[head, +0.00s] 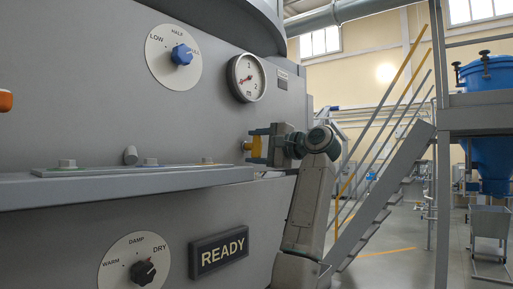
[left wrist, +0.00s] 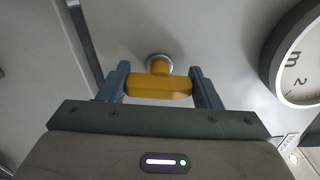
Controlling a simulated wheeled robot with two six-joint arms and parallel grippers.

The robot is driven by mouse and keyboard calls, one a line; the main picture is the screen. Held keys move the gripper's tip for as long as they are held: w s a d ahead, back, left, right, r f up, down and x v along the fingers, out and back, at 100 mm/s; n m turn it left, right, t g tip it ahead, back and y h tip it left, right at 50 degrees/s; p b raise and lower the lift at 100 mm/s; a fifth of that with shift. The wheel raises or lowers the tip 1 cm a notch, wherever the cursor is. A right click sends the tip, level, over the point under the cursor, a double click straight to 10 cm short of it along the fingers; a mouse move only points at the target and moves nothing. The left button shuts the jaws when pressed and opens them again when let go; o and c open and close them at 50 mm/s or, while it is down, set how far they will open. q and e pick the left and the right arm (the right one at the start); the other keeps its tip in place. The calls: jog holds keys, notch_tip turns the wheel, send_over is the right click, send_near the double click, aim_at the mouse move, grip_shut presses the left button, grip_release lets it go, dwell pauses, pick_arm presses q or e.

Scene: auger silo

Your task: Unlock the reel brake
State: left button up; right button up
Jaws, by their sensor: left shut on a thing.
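A yellow T-shaped handle (left wrist: 158,88) sits on a short stem with a round metal collar on the grey panel. No label on it is readable, so I cannot confirm that it is the reel brake. My left gripper (left wrist: 160,88) is shut on this handle, one blue-grey finger at each end of its crossbar. In the head view the handle (head: 247,146) shows as a small yellow part at my left gripper (head: 262,146), below the round gauge. My right gripper is in neither view.
A gauge (head: 246,78) is above the handle, with a blue knob (head: 181,55) to its left. A grey ledge (head: 130,186) juts out below. Under it are a black knob (head: 143,271) and a READY sign (head: 219,252). Stairs (head: 385,195) rise at the right.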

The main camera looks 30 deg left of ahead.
pick_arm(q)
jog(key=shift+n, duration=0.9)
jog(key=shift+f, duration=0.1)
jog(key=o, duration=1)
jog(key=d+b, duration=0.4)
jog(key=d, duration=0.6)
jog(key=shift+s+d, duration=0.4)
jog(key=shift+s, duration=0.05)
